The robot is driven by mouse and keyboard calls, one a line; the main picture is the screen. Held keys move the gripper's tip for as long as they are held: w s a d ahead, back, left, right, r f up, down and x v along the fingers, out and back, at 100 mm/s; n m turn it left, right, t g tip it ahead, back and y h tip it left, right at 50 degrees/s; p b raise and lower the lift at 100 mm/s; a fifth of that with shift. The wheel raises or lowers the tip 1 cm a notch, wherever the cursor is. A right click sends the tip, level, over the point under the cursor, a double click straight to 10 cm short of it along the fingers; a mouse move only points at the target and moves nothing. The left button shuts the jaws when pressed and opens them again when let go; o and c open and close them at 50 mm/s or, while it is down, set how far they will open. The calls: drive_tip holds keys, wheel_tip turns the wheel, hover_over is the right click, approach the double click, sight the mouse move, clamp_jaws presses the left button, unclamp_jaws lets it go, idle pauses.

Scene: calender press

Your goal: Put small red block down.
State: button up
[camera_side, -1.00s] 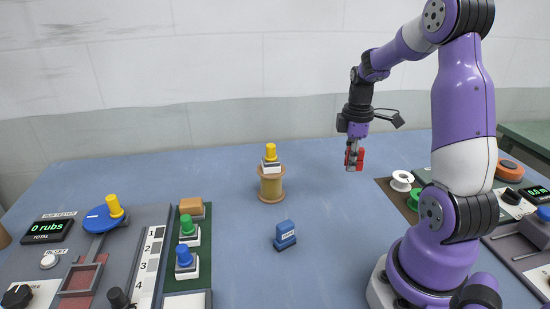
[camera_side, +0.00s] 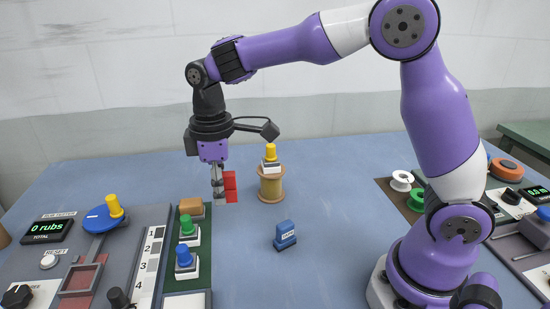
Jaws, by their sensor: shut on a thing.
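The small red block (camera_side: 230,187) is held upright at the fingers of my gripper (camera_side: 218,190), left of the middle of the picture. My gripper points down and is shut on the block. Its fingers partly cover the block's left side. The block appears to be above the blue table (camera_side: 330,220), between the wooden spool and the green mat. I cannot tell exactly how high it is.
A wooden spool (camera_side: 271,188) topped by a yellow-knobbed piece (camera_side: 270,155) stands just right of my gripper. A blue stamp (camera_side: 285,235) sits on the table.

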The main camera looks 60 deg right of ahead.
drive_tip(key=a, duration=0.5)
hover_over(219, 218)
wheel_tip(219, 218, down, 7)
drive_tip(key=shift+s+a+f, duration=0.1)
drive_tip(key=shift+f, duration=1.95)
drive_tip(key=shift+f, duration=0.15)
drive_tip(key=o, duration=0.9)
drive_tip(key=shift+c, duration=0.2)
